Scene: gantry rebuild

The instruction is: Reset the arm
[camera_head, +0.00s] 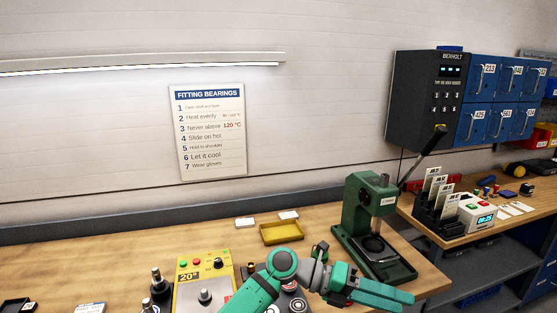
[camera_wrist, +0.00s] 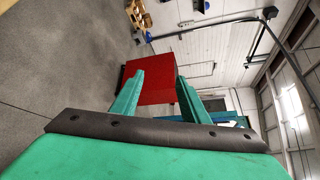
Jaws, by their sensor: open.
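My green arm crosses the front of the bench in the head view. My gripper (camera_head: 408,300) points to the right, in front of the green arbor press. In the wrist view my gripper (camera_wrist: 160,95) shows its two green fingers spread apart, with nothing between them. Beyond the fingers stands a red cabinet (camera_wrist: 155,78) on a grey floor, some way off. The wrist picture is turned on its side.
The green arbor press (camera_head: 365,215) stands close behind my gripper. A yellow tray (camera_head: 282,233) and a yellow control box (camera_head: 203,270) are on the wooden bench. Blue lockers (camera_head: 490,122) and a white device (camera_head: 477,214) are at the right. The bench at the left is largely clear.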

